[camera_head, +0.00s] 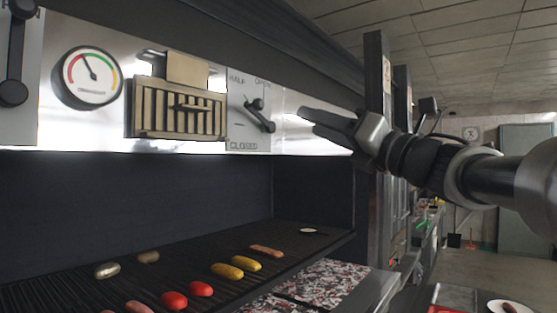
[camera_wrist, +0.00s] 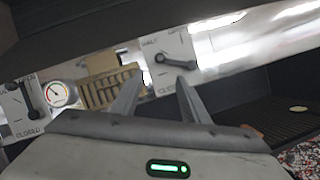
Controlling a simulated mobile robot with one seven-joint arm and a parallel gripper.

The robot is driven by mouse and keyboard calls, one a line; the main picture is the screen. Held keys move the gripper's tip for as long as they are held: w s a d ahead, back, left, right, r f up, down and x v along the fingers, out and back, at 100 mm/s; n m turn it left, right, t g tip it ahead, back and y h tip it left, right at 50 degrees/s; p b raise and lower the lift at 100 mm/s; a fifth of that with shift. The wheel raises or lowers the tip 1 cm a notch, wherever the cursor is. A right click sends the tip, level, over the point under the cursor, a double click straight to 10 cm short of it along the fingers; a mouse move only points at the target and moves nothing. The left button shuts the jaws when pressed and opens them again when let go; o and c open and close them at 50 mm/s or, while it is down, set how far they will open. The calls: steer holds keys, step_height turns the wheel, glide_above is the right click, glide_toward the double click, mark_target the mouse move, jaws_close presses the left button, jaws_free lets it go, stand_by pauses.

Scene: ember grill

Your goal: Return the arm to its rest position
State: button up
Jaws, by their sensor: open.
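My gripper (camera_head: 322,122) is raised at the right of the head view, in front of the grill's metal front panel (camera_head: 296,118). Its fingers point left toward a dark lever (camera_head: 259,115) on a plate marked half, open and closed. In the wrist view the gripper (camera_wrist: 155,92) shows two fingers spread apart with nothing between them. The same lever (camera_wrist: 174,60) appears beyond and above the fingertips, apart from them. My arm stretches in from the right edge of the head view.
The grill grate (camera_head: 60,290) below holds yellow corn (camera_head: 227,271), red tomatoes (camera_head: 173,300), a sausage (camera_head: 267,251) and potatoes (camera_head: 107,270). A gauge (camera_head: 91,76) and a brass slatted vent (camera_head: 178,108) are on the panel. A dark post (camera_head: 377,75) stands behind my gripper.

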steer(key=d+m+t+h+p, duration=0.45)
steer(key=d+m+h, duration=0.4)
steer(key=m, duration=0.65)
steer(key=s+d+f+m+g+h+p, duration=0.2)
steer(key=d+f+m+g+h, duration=0.1)
steer(key=f+m+h, duration=0.65)
steer(key=s+a+f+m+g+y+p, duration=0.1)
steer(key=s+a+f+m+g+p, duration=0.1)
steer(key=s+f+m+g, duration=0.4)
steer(key=s+a+f+m+g+y+p, duration=0.2)
steer(key=s+a+f+m+g, duration=0.3)
steer(key=s+f, duration=1.1)
steer(key=f+m+g, duration=0.1)
steer(key=m, duration=0.2)
steer(key=shift+s+f, duration=0.4)
steer(key=shift+a+m, duration=0.1)
steer(key=shift+m, duration=0.15)
